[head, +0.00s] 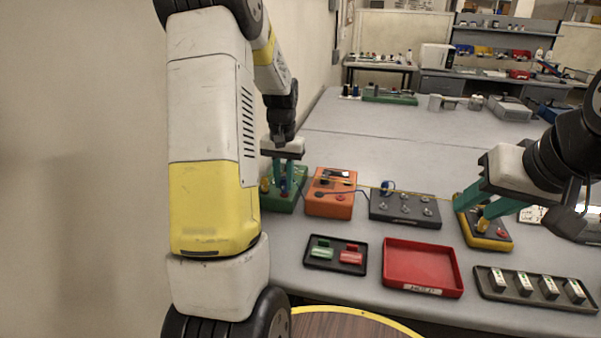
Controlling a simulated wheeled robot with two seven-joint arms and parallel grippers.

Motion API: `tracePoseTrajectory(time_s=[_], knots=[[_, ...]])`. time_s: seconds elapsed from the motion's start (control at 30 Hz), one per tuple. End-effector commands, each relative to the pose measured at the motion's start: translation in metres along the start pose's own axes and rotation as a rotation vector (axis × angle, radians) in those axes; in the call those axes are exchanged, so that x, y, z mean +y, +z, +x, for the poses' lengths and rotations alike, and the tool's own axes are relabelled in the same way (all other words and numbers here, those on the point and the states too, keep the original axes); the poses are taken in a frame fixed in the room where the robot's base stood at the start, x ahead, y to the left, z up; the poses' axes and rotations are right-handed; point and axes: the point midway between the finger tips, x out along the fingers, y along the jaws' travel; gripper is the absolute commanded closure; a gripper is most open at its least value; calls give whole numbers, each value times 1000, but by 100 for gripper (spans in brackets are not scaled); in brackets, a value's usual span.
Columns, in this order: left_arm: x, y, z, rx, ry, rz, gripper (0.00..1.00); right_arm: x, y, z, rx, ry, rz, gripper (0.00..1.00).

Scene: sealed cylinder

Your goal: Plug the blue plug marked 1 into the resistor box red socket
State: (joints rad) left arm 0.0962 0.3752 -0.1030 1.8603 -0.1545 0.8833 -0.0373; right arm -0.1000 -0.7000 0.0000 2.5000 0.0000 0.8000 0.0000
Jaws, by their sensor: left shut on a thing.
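My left gripper (287,180) points down at a green box (280,203) and is shut on a small blue plug (284,187). The fingers hide most of the plug, and its mark cannot be read. I cannot tell whether the plug is in the box or just above it. My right gripper (480,205) is low over a yellow-edged dark box (486,243) with a red socket (501,232). A yellow post stands near its fingertips; I cannot tell whether the fingers hold it. Which box is the resistor box is not readable.
An orange meter box (330,206) and a dark knobbed box (410,209) with a blue piece (388,187) stand between the grippers; thin leads cross there. In front are a black tray (335,264), a red tray (422,290) and a dark rack (505,293).

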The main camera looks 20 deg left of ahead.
Motion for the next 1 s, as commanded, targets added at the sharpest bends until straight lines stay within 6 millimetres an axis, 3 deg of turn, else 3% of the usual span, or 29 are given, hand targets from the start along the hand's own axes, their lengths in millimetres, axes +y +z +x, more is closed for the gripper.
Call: tracePoseTrajectory(time_s=[0.5,0.53,0.63,1.0], knots=[[0,0,6,-1,0,0,100,0,0,0,0,0,0,64],[0,0,6,-1,0,0,76,0,0,0,0,0,0,64],[0,0,6,0,0,0,57,0,0,0,0,0,0,64],[0,-1,2,2,0,0,55,0,0,0,0,0,0,64]])
